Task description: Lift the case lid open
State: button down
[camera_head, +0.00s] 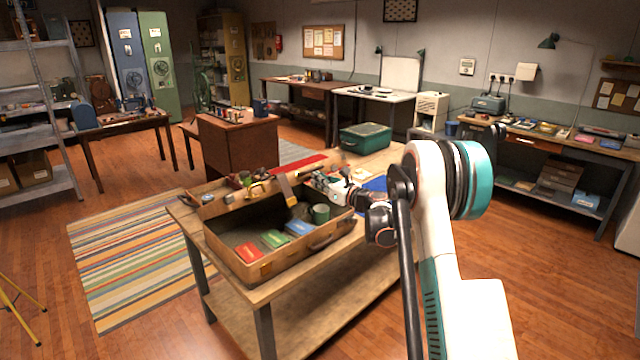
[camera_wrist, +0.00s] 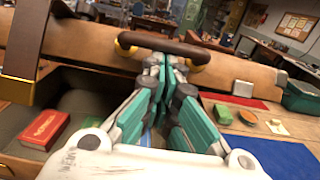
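The brown case (camera_head: 268,270) lies on the wooden workbench, and its inside is in view. It holds a red box (camera_head: 249,252), a green box (camera_head: 274,239) and a blue box (camera_head: 299,228). In the wrist view, a tan panel with a brown handle (camera_wrist: 190,50) crosses behind the fingers; it looks like the lid's edge. A strap (camera_wrist: 26,35) stands at its left. My gripper (camera_wrist: 165,65) has its fingertips close together in front of this handle. I cannot tell whether they touch it. In the head view, my gripper (camera_head: 338,187) is over the case's far right side.
A green case (camera_head: 365,138) stands at the bench's back right, near a red mat (camera_wrist: 235,101) and a blue mat (camera_wrist: 285,155). Small items lie behind the brown case. A striped rug (camera_head: 130,255) covers the floor left of the bench.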

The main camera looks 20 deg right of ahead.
aim_at(315, 168)
jog(key=shift+w+r, duration=0.2)
jog(key=shift+r, duration=0.2)
jog(key=shift+a+r, duration=0.1)
jog(key=shift+w+a+r+p, duration=0.2)
jog(key=shift+w+r+p, duration=0.45)
jog(key=shift+r, duration=0.35)
jog(key=shift+w, duration=0.1)
dwell(0.6)
jog(key=b+v, duration=0.1)
jog(key=v, duration=1)
jog(key=shift+r, duration=0.1)
dwell(0.5)
